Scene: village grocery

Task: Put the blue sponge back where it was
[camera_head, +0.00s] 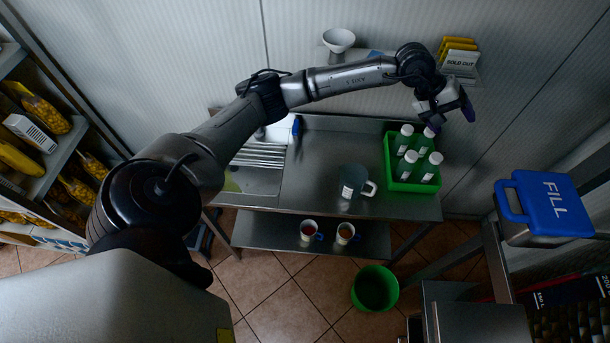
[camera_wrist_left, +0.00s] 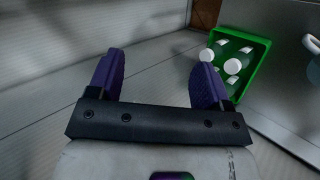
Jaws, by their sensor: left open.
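No blue sponge can be made out for certain. A small pale-blue patch (camera_head: 376,54) shows on the wall shelf beside the white bowl (camera_head: 339,40); I cannot tell what it is. A narrow dark-blue object (camera_head: 296,127) stands at the back of the sink counter, partly behind my arm. My left gripper (camera_head: 450,115) is raised near the wall, above the green crate (camera_head: 390,170) and below the stack with the SOLD OUT sign (camera_head: 458,60). In the left wrist view its purple fingers (camera_wrist_left: 160,78) are apart with nothing between them. My right gripper is not in view.
The crate holds several white-capped bottles (camera_head: 405,140). A grey jug (camera_head: 354,181) stands on the steel counter (camera_head: 320,150). Two mugs (camera_head: 308,230) are on the lower shelf, and a green bucket (camera_head: 375,288) is on the floor. A blue-lidded FILL box (camera_head: 550,205) is at right.

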